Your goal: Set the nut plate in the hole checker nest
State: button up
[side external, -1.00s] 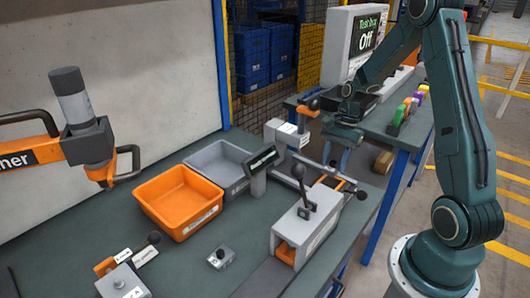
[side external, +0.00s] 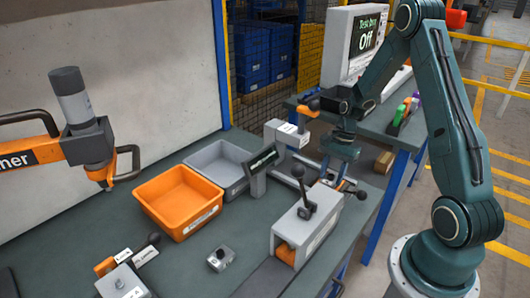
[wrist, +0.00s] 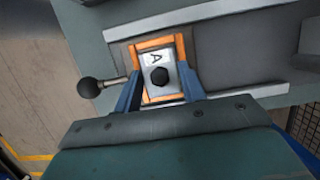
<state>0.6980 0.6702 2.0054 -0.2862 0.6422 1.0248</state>
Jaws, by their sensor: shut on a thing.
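The nut plate (wrist: 158,84) is a small silver plate with a letter A and a black hexagonal nut or bolt head. My gripper (wrist: 159,92) has its two blue fingers on either side of it and is shut on it. In the wrist view, an orange frame (wrist: 180,48), apparently the hole checker nest, borders the plate; whether the plate is seated or just above it I cannot tell. In the side view, my gripper (side external: 336,176) points down at this fixture at the bench's right edge, and it hides the plate and most of the nest.
A black ball-ended lever (wrist: 90,88) sticks out beside the nest. A clamp fixture (side external: 308,222) with an upright lever stands in front of it, and a small display (side external: 262,160) to its left. Orange (side external: 180,203) and grey (side external: 218,164) bins lie farther left.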

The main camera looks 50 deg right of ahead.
jog(key=shift+f, duration=0.1)
jog(key=o, duration=1.2)
jog(key=v, duration=1.2)
